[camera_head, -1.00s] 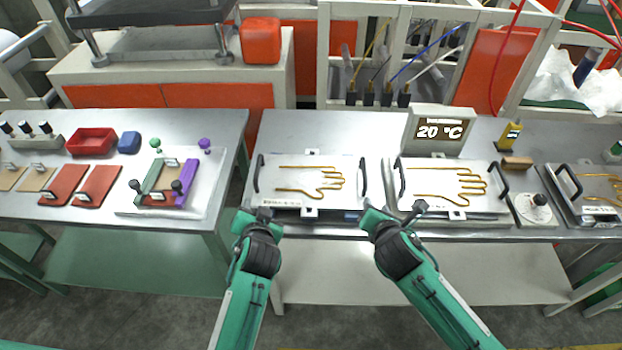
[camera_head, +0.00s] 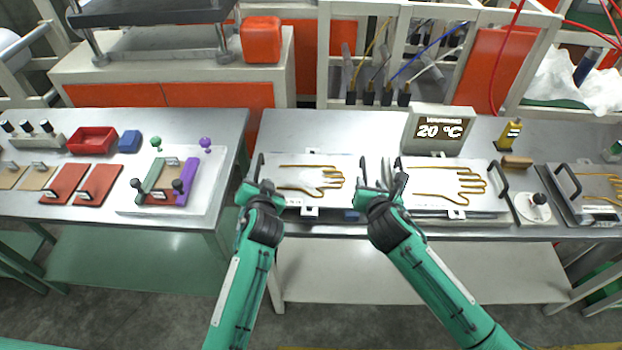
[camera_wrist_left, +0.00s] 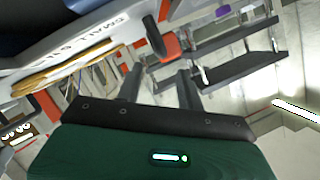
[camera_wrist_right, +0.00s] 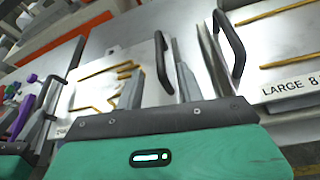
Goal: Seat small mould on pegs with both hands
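The small mould (camera_head: 290,200) is a light plate with a gold hand outline, lying flat at the middle table's left; part of its label reads SMALL in the left wrist view (camera_wrist_left: 103,32). It has a black handle at each end. My left gripper (camera_head: 262,186) is open at its left handle, which shows beyond the fingers in the left wrist view (camera_wrist_left: 155,38). My right gripper (camera_head: 384,180) is open, with the right handle (camera_wrist_right: 162,62) lined up between its fingers; contact cannot be told. White tabs show at the plate's front and back edges. The pegs cannot be made out.
The large mould (camera_head: 430,203) lies close at the right, its handle (camera_wrist_right: 231,50) beside my right gripper. A display (camera_head: 438,132) reading 20 °C stands behind. Another mould (camera_head: 595,205) is at far right. The left table holds a fixture, red plates and a red tray (camera_head: 92,141).

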